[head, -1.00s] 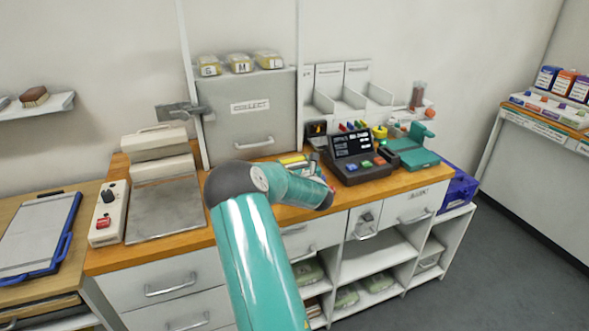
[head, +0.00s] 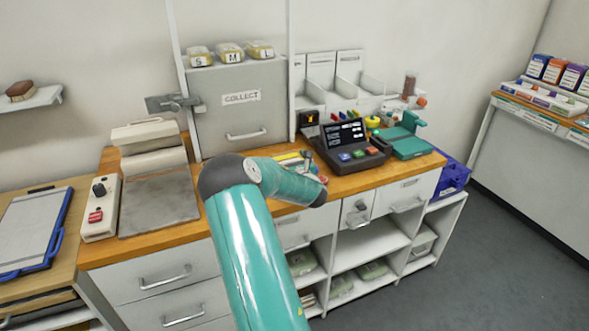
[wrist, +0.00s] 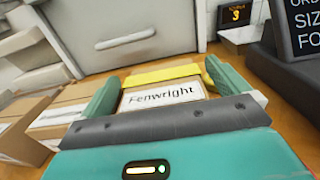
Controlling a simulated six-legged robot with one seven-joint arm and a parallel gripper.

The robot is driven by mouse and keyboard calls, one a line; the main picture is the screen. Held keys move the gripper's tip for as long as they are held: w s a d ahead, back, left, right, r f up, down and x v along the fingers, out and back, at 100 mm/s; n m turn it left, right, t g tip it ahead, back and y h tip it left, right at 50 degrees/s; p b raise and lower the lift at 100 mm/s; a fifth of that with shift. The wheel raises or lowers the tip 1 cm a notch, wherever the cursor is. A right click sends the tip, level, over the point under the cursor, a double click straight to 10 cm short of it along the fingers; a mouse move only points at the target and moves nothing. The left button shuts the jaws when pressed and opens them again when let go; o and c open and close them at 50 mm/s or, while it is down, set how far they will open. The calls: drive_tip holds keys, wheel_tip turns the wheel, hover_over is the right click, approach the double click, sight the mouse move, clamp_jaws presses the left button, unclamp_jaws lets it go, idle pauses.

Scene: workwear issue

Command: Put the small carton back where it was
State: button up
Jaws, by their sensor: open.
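A carton with a white label reading "Fenwright" (wrist: 158,95) lies between the fingers of my gripper (wrist: 160,86) in the wrist view. It has a yellow band or item along its far edge. The teal fingers stand open on either side of it. I cannot tell whether they touch it, and my gripper's dark front edge hides its near part. Other brown cartons with white labels (wrist: 62,114) lie just to the left. In the head view my arm hides the gripper and most of this spot; a yellow edge (head: 287,157) shows behind the arm.
A dark keypad terminal (head: 350,147) and teal device (head: 410,143) stand to the right. A metal plate (head: 158,203) lies left. Boxes (head: 557,70) stand on the far-right counter.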

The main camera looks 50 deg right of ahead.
drive_tip(key=v, duration=1.1)
drive_tip(key=shift+s+a, duration=0.1)
drive_tip(key=shift+s, duration=0.1)
drive_tip(key=w+a+r+m, duration=0.1)
drive_tip(key=m, duration=0.1)
drive_tip(key=w+r+m+g, duration=0.1)
drive_tip(key=m, duration=0.1)
drive_tip(key=w+a+m+h, duration=0.1)
drive_tip(key=m, duration=0.1)
drive_tip(key=shift+w+a+r+m+g, duration=0.1)
drive_tip(key=shift+a+r+m+g, duration=0.2)
drive_tip(key=shift+a+r, duration=0.1)
drive_tip(key=w+a+r+m+g+y, duration=0.2)
drive_tip(key=a+r+m+y, duration=0.15)
drive_tip(key=a+m, duration=0.65)
drive_tip(key=w+a+r+m+g+y, duration=0.2)
drive_tip(key=a+r+m, duration=0.25)
drive_tip(key=a, duration=0.85)
drive_tip(key=s+a+r+m+g+y, duration=0.1)
drive_tip(key=s+a+m, duration=0.3)
drive_tip(key=s+a, duration=0.5)
drive_tip(key=s+a+r+m+g+y, duration=0.2)
drive_tip(key=s+a, duration=0.8)
drive_tip(key=a, duration=0.7)
drive_tip(key=m+g+y, duration=0.1)
drive_tip(key=m, duration=0.1)
drive_tip(key=shift+m+y, duration=0.35)
